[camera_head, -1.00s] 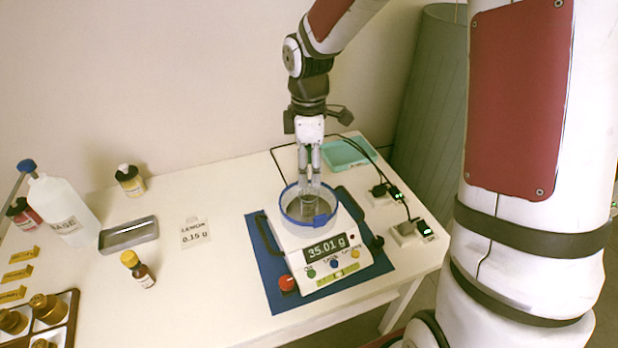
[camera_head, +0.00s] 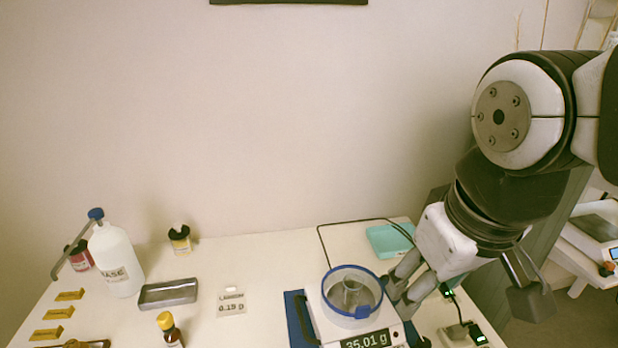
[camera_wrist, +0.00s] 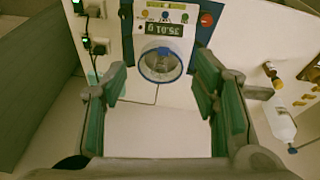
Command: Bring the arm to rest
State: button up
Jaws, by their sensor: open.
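My gripper (camera_head: 405,285) is at the right of the table in the head view, close beside the weighing scale as seen there. In the wrist view its jaws (camera_wrist: 160,100) are spread apart with nothing between them. The scale (camera_head: 318,325) stands on a blue mat (camera_head: 294,318) and its display reads 35.01 g. A clear beaker (camera_head: 350,295) stands inside the blue-rimmed round shield (camera_head: 352,312) on the scale. The scale also shows ahead of the jaws in the wrist view (camera_wrist: 180,30).
A teal tray (camera_head: 390,241) and power adapters (camera_head: 462,334) lie on the right. A white BASE bottle (camera_head: 118,262), a red-labelled bottle (camera_head: 80,258), a yellow-labelled bottle (camera_head: 180,241), a grey tray (camera_head: 168,294), a lemon card (camera_head: 231,304) and a yellow-capped bottle (camera_head: 168,328) stand left.

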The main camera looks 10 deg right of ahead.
jog(key=s, duration=0.1)
jog(key=s+m, duration=0.1)
jog(key=s, duration=0.1)
jog(key=shift+a+m+y, duration=0.15)
jog(key=shift+m+y, duration=0.15)
jog(key=shift+r+t+p, duration=0.4)
jog(key=shift+r+p, duration=0.3)
jog(key=shift+r, duration=0.15)
dwell(0.8)
